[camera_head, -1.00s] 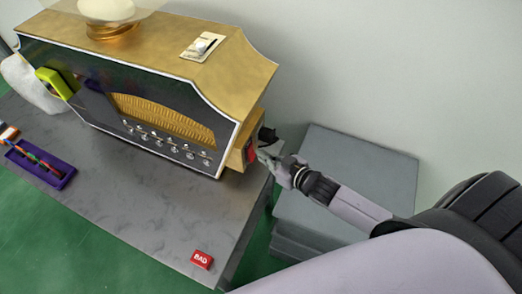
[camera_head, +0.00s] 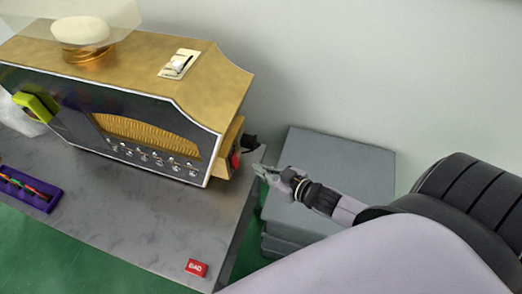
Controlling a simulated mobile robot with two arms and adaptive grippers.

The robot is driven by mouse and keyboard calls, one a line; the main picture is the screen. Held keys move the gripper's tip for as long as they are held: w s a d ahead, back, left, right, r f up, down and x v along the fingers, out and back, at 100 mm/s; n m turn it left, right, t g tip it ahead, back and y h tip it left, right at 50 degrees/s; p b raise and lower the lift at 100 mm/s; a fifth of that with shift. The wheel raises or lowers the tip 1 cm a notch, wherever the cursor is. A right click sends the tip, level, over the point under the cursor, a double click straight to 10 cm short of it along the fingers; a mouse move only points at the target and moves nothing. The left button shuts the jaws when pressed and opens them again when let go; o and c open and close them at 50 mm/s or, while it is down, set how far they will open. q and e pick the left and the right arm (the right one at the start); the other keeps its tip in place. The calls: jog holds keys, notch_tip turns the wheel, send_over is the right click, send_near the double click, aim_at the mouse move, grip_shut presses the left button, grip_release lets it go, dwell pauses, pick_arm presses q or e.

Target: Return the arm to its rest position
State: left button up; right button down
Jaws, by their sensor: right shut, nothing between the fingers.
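My right arm comes in from the lower right. My right gripper (camera_head: 263,171) is shut and empty, just off the right end of the perfume vending machine (camera_head: 205,95). It is apart from the box on the machine's side, which has a red part (camera_head: 235,160) and a black plug-like piece (camera_head: 249,141). The gripper hangs beside the table's right edge, in front of the grey block. My left gripper is not in view.
The grey table (camera_head: 120,222) holds the machine, a red labelled block (camera_head: 196,268) near its front edge and a purple tray (camera_head: 28,189) at left. Stacked grey blocks (camera_head: 345,165) stand right of the table. The wall behind is bare.

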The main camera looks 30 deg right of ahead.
jog(key=shift+a, duration=0.1)
dwell(0.3)
jog(key=s+a+r+m+g+h, duration=0.1)
jog(key=s+r+g+h, duration=0.1)
jog(key=s+g, duration=0.45)
jog(key=s+a+r+m+g+h, duration=0.1)
jog(key=s+a+r+g+h, duration=0.15)
jog(key=s, duration=0.75)
notch_tip(320, 180, down, 27)
jog(key=s+g, duration=0.2)
jog(key=s+d+f, duration=0.1)
jog(key=s+f, duration=0.6)
jog(key=s, duration=0.1)
jog(key=s+d+f+g, duration=0.1)
jog(key=s+d+f, duration=0.1)
jog(key=s+f, duration=0.6)
jog(key=shift+s+d+f+n, duration=0.25)
jog(key=shift+d+f+n, duration=0.05)
